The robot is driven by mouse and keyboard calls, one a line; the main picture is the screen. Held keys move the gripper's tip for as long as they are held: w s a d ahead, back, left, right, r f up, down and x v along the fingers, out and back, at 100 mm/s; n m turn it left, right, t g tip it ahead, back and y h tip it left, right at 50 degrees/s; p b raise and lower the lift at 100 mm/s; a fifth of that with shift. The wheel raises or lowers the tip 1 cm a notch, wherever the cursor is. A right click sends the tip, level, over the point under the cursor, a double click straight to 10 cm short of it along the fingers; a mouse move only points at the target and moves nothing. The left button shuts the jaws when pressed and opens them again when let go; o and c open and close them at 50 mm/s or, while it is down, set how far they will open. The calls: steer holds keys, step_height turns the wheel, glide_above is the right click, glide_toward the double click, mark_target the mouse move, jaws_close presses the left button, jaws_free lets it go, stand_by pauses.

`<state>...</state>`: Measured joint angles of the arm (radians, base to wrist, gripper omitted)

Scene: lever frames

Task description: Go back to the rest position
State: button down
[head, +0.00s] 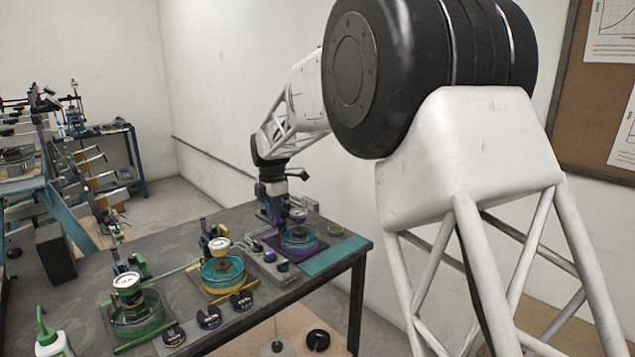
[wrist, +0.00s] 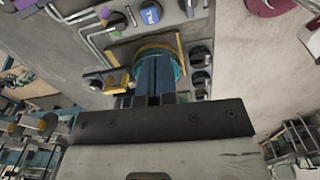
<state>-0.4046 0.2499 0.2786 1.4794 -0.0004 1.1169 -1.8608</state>
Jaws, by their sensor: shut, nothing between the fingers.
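My gripper (head: 272,212) is at the end of the white arm, low over the back right of the workbench, beside the purple-framed station (head: 300,240). In the wrist view my gripper (wrist: 157,75) has its fingers together with nothing between them. Behind the fingers there is a round teal and yellow fixture (wrist: 181,67), partly hidden by them. I cannot tell from these views whether the fingertips touch anything. No marker for a rest position shows.
The grey workbench (head: 185,250) also carries a yellow-framed station (head: 223,274) and a green-framed station (head: 137,315), each with a dial. Several small round black parts lie along its front. A green-capped bottle (head: 52,342) stands front left. A wall is behind.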

steer(key=s+d+r+m, duration=0.3)
steer(key=s+d+m, duration=0.1)
steer(key=s+d, duration=0.4)
steer(key=s+d+r+m+t, duration=0.1)
steer(key=s+d+r+m, duration=0.2)
steer(key=s+d+m, duration=0.35)
steer(key=s+d+r+m, duration=0.3)
steer(key=s+d, duration=0.6)
steer(key=s, duration=0.1)
steer(key=s+d+f+m, duration=0.2)
steer(key=s+d+m, duration=0.2)
steer(key=s, duration=0.5)
steer(key=s+d+f+m+t, duration=0.1)
steer(key=s+d+f+m, duration=0.1)
steer(key=s, duration=0.7)
steer(key=s+d+f+m, duration=0.3)
steer(key=s+d+m, duration=0.2)
steer(key=s, duration=0.4)
steer(key=shift+s+d+m, duration=0.2)
steer(key=shift+d+m, duration=0.15)
steer(key=shift+m, duration=0.5)
steer(key=shift+f, duration=0.1)
